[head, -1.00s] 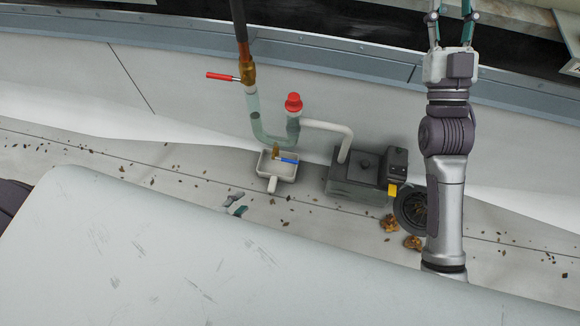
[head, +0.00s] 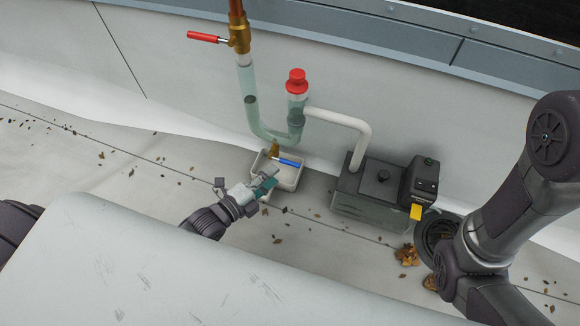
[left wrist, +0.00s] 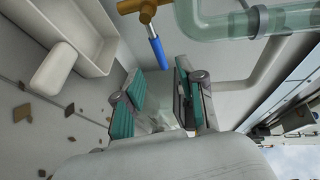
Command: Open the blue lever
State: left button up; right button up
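The blue lever (head: 289,163) sticks out to the right from a brass valve (head: 274,149) under the clear U-shaped pipe, above a small white tray (head: 292,182). In the left wrist view the blue lever (left wrist: 157,50) hangs from the brass valve (left wrist: 143,7), just beyond the fingertips. My left gripper (head: 264,180) is just left of and below the lever, in front of the tray. In the left wrist view the teal-padded fingers of my left gripper (left wrist: 161,80) are apart, with nothing between them. My right gripper is out of view; only my right arm shows.
A red lever (head: 203,37) sits on the upper brass valve, and a red cap (head: 296,82) tops the clear pipe (head: 252,112). A large pale surface (head: 180,270) fills the front.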

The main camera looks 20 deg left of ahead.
aim_at(290, 162)
pick_arm(q)
jog(key=b+x, duration=0.1)
jog(key=x, duration=0.2)
jog(key=b+x, duration=0.2)
jog(key=x, duration=0.1)
jog(key=shift+w+d+f, duration=0.15)
jog(key=shift+w+f, duration=0.1)
jog(key=shift+f, duration=0.05)
jog(key=shift+b+x, duration=0.45)
jog(key=shift+x, duration=0.3)
jog(key=shift+r, duration=0.15)
grip_shut()
